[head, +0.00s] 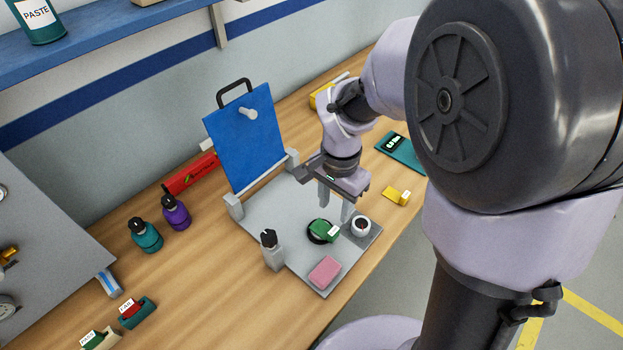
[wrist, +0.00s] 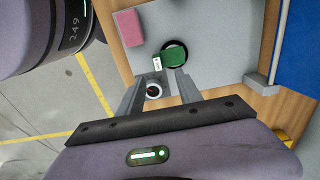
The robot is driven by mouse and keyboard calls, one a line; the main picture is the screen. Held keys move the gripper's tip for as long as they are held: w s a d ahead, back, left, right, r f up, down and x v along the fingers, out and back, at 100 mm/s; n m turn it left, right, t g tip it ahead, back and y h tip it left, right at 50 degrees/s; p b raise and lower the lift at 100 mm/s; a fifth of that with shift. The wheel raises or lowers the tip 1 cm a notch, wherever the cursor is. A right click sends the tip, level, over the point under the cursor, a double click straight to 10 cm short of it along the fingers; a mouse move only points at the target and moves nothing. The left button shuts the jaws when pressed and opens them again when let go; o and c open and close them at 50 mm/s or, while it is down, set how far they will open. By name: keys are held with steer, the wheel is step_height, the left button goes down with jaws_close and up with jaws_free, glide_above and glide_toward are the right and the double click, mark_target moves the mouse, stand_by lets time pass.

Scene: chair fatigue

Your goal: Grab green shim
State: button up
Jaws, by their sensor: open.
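The green shim (head: 324,229) is a small green block with a white label. It lies on a black round ring or dish (head: 312,238) on the grey plate (head: 262,209). In the wrist view the green shim (wrist: 174,56) shows just beyond my fingertips, with its white label toward the left. My gripper (head: 335,215) is open and points down over the grey plate, close to the shim. In the wrist view my gripper (wrist: 160,78) has its two fingers apart, with nothing held between them. Whether a finger touches the shim cannot be told.
A blue upright panel (head: 245,140) stands behind. A yellow piece (head: 396,196) lies on the wooden table to the right.

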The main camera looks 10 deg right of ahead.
mark_target(334, 231)
steer(key=f+b, duration=0.3)
steer(key=f, duration=0.6)
steer(key=shift+s, duration=0.2)
steer(key=shift+r, duration=0.1)
steer(key=shift+c, duration=0.4)
jaws_close()
